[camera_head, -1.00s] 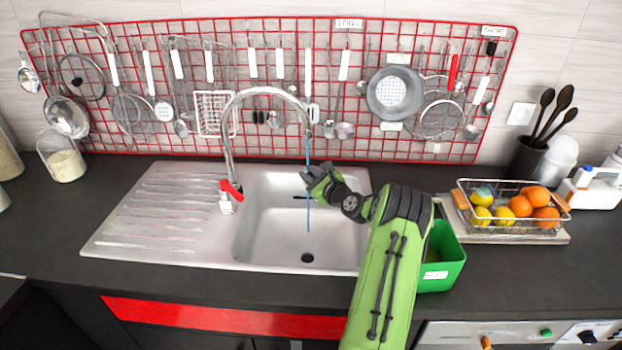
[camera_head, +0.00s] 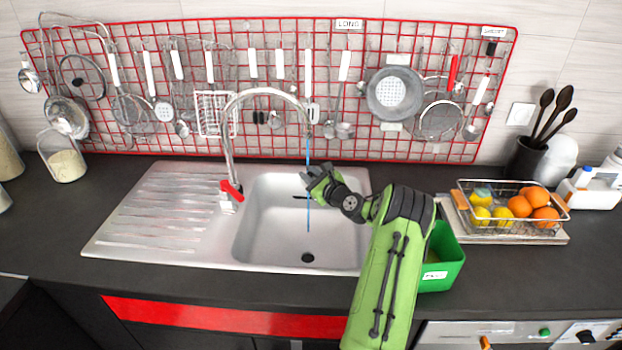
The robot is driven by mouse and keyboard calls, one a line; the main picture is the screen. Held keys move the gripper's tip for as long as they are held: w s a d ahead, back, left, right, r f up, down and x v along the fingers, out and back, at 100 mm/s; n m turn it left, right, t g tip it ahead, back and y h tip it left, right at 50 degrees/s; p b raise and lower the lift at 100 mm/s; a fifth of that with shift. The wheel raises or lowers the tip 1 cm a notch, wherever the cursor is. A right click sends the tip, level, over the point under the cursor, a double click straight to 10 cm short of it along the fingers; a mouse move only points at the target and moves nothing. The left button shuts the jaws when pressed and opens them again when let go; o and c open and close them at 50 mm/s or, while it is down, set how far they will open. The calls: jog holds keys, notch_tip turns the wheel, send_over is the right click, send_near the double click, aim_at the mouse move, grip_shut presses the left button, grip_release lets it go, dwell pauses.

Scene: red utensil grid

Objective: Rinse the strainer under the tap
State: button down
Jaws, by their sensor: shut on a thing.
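The tap (camera_head: 232,130) arches over the sink, with a red lever (camera_head: 231,190) at its base. A thin blue stream of water (camera_head: 308,215) runs from its spout into the sink basin (camera_head: 270,215). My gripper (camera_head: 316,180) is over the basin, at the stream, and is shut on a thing. The held thing is too small or hidden to make out, so I cannot tell whether it is the strainer. Round mesh strainers hang on the red grid, one at the right (camera_head: 440,119) and one at the left (camera_head: 127,112).
Many utensils hang on the red grid (camera_head: 270,150) behind the sink. A green bin (camera_head: 448,270) stands right of the basin, close to my arm. A wire fruit basket (camera_head: 515,225) is farther right. The drainboard (camera_head: 160,215) at left is bare.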

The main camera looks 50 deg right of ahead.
jog(key=s+a+b, duration=0.1)
jog(key=s+a, duration=0.2)
jog(key=a, duration=0.4)
jog(key=shift+s, duration=0.3)
jog(key=shift+a, duration=0.1)
dwell(1.2)
jog(key=s+a+r+p, duration=0.1)
jog(key=s+a+r, duration=0.1)
jog(key=a+r, duration=0.2)
jog(key=shift+a, duration=0.25)
jog(key=shift+s, duration=0.1)
dwell(0.4)
